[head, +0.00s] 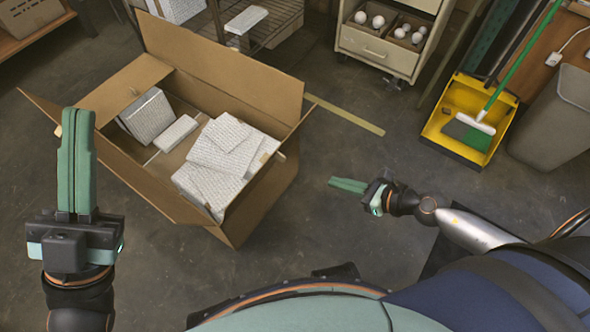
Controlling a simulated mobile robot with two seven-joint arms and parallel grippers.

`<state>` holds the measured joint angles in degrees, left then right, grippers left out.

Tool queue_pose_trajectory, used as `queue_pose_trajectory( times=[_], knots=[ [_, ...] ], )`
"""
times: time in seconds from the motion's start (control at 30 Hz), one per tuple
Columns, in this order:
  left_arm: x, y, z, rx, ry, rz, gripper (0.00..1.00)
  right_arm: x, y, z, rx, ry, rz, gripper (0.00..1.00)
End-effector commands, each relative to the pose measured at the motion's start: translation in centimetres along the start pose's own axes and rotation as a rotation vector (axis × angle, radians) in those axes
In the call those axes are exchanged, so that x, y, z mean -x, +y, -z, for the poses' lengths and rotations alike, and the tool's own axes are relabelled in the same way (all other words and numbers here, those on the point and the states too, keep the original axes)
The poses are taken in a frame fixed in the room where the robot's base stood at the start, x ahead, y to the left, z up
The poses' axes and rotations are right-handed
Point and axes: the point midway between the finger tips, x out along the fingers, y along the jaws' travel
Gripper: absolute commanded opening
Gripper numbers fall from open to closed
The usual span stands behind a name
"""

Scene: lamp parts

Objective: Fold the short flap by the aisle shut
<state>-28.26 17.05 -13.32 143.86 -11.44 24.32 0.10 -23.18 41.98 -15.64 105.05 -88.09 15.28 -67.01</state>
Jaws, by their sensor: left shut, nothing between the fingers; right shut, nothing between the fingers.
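An open cardboard box (222,70) stands on the floor, left of centre. Its long far flap (215,60) stands up. The short flap on the left (128,85) lies tilted at that end. The long near flap (120,175) slants outward. The short flap at the right end (272,175) is up and open, on the side with the yellow floor line. My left gripper (77,113) is shut and empty, pointing up beside the box's left corner. My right gripper (334,182) is shut and empty, pointing left, apart from the box's right end.
Several white patterned packages (225,150) lie inside the box. A yellow line (345,115) runs along the floor. Floor right of the box is clear.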

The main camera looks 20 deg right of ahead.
Motion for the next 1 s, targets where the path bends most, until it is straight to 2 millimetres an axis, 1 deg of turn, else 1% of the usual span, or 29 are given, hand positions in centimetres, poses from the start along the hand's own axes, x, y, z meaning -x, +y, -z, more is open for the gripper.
queue_pose_trajectory(
  times=[0.17,0.5,0.57,0.6,0.7,0.83,1.0],
  knots=[
    [-0.1,-0.1,0.1,-0.001,0.0,0.0,0.0,-2.0,-0.1,-0.3,0.0,-0.004,0.002,0.0],
    [0.8,0.5,-0.8,0.014,-0.004,-0.001,0.0,-9.2,0.0,0.0,-0.005,-0.005,0.002,0.0],
    [0.8,0.5,-0.9,0.018,-0.006,-0.002,0.0,-10.3,0.0,-0.3,-0.004,-0.005,0.001,0.0],
    [0.4,0.3,-0.6,0.017,-0.007,-0.002,0.0,-10.5,0.0,-1.3,-0.004,-0.007,0.001,0.0],
    [0.3,0.2,-0.4,0.012,-0.004,-0.003,0.0,-11.5,0.0,-2.1,-0.005,-0.005,0.001,0.0],
    [0.2,0.2,-0.3,0.011,-0.002,-0.002,0.0,-12.2,0.0,-2.8,-0.005,-0.004,0.0,0.0],
    [0.2,0.2,-0.3,0.009,-0.001,-0.001,0.0,-12.5,0.0,-3.0,-0.005,-0.002,0.001,0.0]
  ],
)
